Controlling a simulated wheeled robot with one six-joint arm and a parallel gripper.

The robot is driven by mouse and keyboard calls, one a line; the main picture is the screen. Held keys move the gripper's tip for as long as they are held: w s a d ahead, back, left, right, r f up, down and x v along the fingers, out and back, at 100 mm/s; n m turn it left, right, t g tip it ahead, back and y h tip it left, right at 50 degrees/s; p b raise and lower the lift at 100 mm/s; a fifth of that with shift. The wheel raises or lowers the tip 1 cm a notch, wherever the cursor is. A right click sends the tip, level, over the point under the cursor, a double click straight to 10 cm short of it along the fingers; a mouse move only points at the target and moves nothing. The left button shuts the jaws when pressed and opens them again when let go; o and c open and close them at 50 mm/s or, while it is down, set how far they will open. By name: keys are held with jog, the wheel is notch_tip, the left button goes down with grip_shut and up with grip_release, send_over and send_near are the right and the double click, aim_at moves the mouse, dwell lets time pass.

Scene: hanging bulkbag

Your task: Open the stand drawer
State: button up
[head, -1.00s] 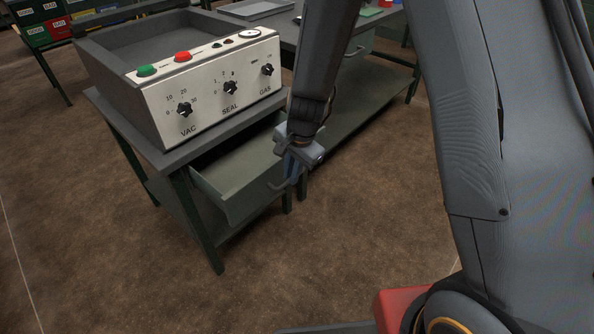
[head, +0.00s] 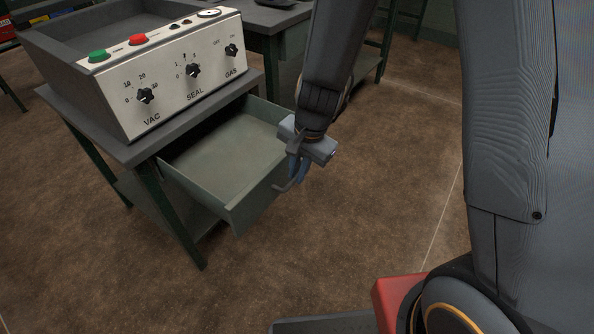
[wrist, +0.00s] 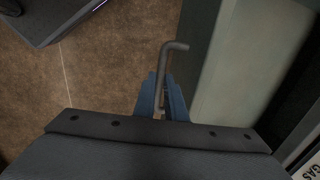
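The stand drawer (head: 222,160) is grey-green and pulled well out of the stand, its empty inside showing. Its front panel is at the lower right of the drawer in the head view. My gripper (head: 297,172) is at the outer face of that panel, with its blue fingers pointing down around the grey bar handle (head: 281,188). In the wrist view the bent handle (wrist: 164,62) runs between the two blue fingers of my gripper (wrist: 162,98), which look closed on it. The drawer (wrist: 232,75) lies to the right there.
The stand (head: 143,151) carries a vacuum sealing machine (head: 178,72) with knobs and green and red buttons. A grey table (head: 272,22) stands behind. The brown floor (head: 340,250) in front of the drawer is clear.

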jog(key=o, duration=0.4)
jog(key=shift+o, duration=0.2)
jog(key=shift+r, duration=0.1)
notch_tip(320, 180, up, 8)
jog(key=d+p, duration=0.1)
jog(key=p, duration=0.1)
jog(key=shift+s+f+p, duration=0.25)
jog(key=shift+s+p, duration=0.1)
jog(key=shift+s, duration=0.1)
jog(key=s+d+r+n+g+h+p, duration=0.1)
jog(key=s+d+r+n+p, duration=0.6)
jog(key=s+d+r, duration=0.6)
jog(key=shift+s+d+r+n+h, duration=0.2)
jog(key=shift+s+r+n+h, duration=0.1)
jog(key=shift+s+r+n, duration=0.3)
